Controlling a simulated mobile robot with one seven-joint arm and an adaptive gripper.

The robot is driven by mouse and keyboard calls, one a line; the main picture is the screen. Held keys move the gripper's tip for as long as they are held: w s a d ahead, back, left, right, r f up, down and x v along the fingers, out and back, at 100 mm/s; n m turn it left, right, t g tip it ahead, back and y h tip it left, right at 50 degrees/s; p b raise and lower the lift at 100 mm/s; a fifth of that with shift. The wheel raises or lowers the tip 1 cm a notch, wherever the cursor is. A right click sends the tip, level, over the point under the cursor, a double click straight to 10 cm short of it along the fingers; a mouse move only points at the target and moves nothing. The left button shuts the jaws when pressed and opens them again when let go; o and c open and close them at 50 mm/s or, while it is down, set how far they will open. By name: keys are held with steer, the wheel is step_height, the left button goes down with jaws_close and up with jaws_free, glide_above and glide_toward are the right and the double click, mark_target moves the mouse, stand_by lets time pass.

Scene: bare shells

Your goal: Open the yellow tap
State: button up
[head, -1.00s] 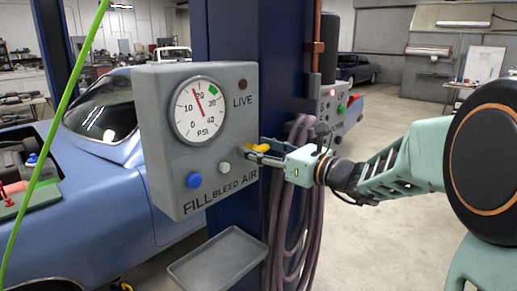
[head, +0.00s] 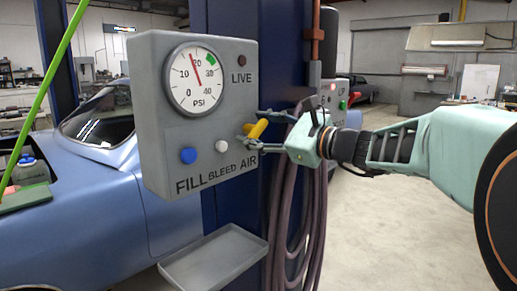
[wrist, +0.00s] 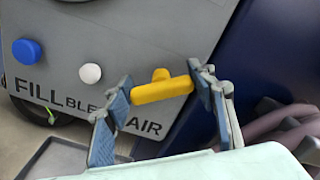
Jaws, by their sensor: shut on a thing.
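The yellow tap (head: 258,128) is a short bar handle on a stem, on the grey panel (head: 160,150) above the word AIR. In the head view its handle is tilted, upper end to the right. In the wrist view the tap (wrist: 163,90) lies nearly level across the picture. My gripper (head: 252,131) is shut on the handle, one finger above and one below in the head view. In the wrist view the fingers of my gripper (wrist: 159,84) are at the handle's two ends. The gauge (head: 196,78) needle points a little left of 20.
A blue button (head: 188,155) and a white button (head: 221,146) sit left of the tap. A grey tray (head: 213,258) juts out below the panel. Purple hoses (head: 292,215) hang from the blue post (head: 225,215), close by my gripper. Open floor lies at the right.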

steer(key=n+b, duration=0.2)
steer(key=b, duration=0.2)
steer(key=f+n+b, duration=0.1)
steer(key=n+b, duration=0.2)
steer(key=b, duration=0.1)
steer(key=shift+n, duration=0.3)
steer(key=n+b, duration=0.3)
steer(key=b, duration=0.1)
steer(key=shift+s+n, duration=0.1)
steer(key=shift+n, duration=0.2)
steer(key=shift+r+n+b, duration=0.1)
steer(key=shift+n+b, duration=0.5)
steer(key=shift+b, duration=0.15)
steer(key=shift+r, duration=0.1)
steer(key=o, duration=0.9)
steer(key=v, duration=1.2)
